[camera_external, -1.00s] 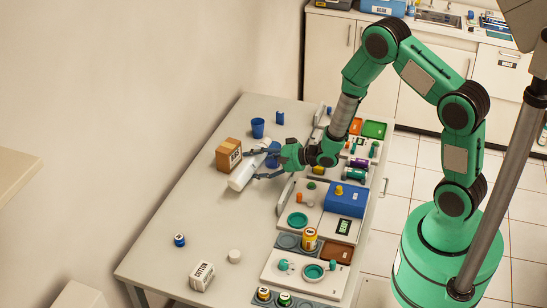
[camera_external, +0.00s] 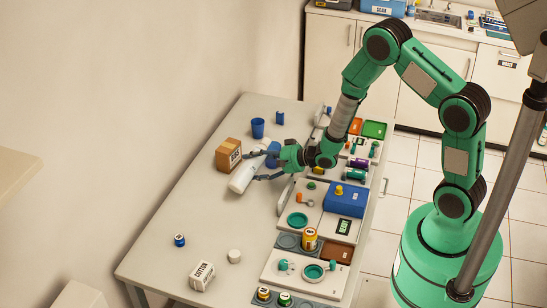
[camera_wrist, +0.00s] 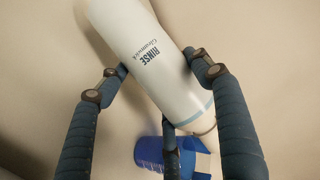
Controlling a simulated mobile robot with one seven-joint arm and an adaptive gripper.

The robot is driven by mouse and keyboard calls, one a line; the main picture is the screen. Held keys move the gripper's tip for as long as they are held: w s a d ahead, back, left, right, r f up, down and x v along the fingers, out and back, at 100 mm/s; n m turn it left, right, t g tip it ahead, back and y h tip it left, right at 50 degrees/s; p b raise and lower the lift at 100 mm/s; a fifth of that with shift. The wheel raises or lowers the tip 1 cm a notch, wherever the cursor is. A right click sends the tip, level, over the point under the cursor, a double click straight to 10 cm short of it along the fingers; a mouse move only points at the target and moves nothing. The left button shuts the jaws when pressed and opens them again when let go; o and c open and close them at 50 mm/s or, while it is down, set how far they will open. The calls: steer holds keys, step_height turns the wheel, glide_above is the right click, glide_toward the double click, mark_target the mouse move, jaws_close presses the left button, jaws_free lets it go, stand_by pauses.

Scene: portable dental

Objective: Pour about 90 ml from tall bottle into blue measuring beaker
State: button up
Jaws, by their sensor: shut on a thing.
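The tall white bottle (camera_external: 241,180), marked RINSE, is tilted and held by my gripper (camera_external: 262,166). In the wrist view the bottle (camera_wrist: 145,55) slants from upper left to lower right, between my gripper's fingers (camera_wrist: 160,90). Its blue-banded end is at the lower right. The blue measuring beaker (camera_external: 273,147) stands on the table by my gripper, partly hidden by it. In the wrist view the beaker (camera_wrist: 149,154) shows beyond the bottle's banded end, partly covered by a finger. I cannot see any liquid stream or the level in the beaker.
A brown box (camera_external: 228,154) stands close to the left of the bottle. A second blue cup (camera_external: 258,128) and a small blue item (camera_external: 280,118) stand behind. Trays with a blue case (camera_external: 346,198) line the right side.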

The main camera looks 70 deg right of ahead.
mark_target(261, 148)
steer(key=shift+d+f+n+h, duration=0.2)
steer(key=shift+n+h, duration=0.1)
steer(key=shift+h, duration=0.1)
steer(key=shift+s+d+r+n+g+h, duration=0.1)
steer(key=shift+d+r+n+g+h, duration=0.1)
steer(key=shift+r+n, duration=0.15)
steer(key=shift+s+d+r+n+g+h, duration=0.15)
steer(key=shift+r+n, duration=0.1)
steer(key=shift+r, duration=0.2)
steer(key=shift+s+d+r+n+g+h+b, duration=0.1)
steer(key=shift+d+r+n+g+h+b, duration=0.15)
steer(key=shift+d+r+n+h+b, duration=0.6)
steer(key=shift+r+n+g+h+b, duration=0.3)
steer(key=shift+r+n+h+b, duration=0.55)
steer(key=shift+n+h, duration=0.4)
steer(key=shift+r+n+h+p, duration=0.25)
steer(key=shift+n+p, duration=0.05)
steer(key=shift+n, duration=0.3)
steer(key=shift+d+n+h, duration=0.15)
steer(key=shift+n+h, duration=0.25)
steer(key=shift+n, duration=0.1)
steer(key=shift+p, duration=0.3)
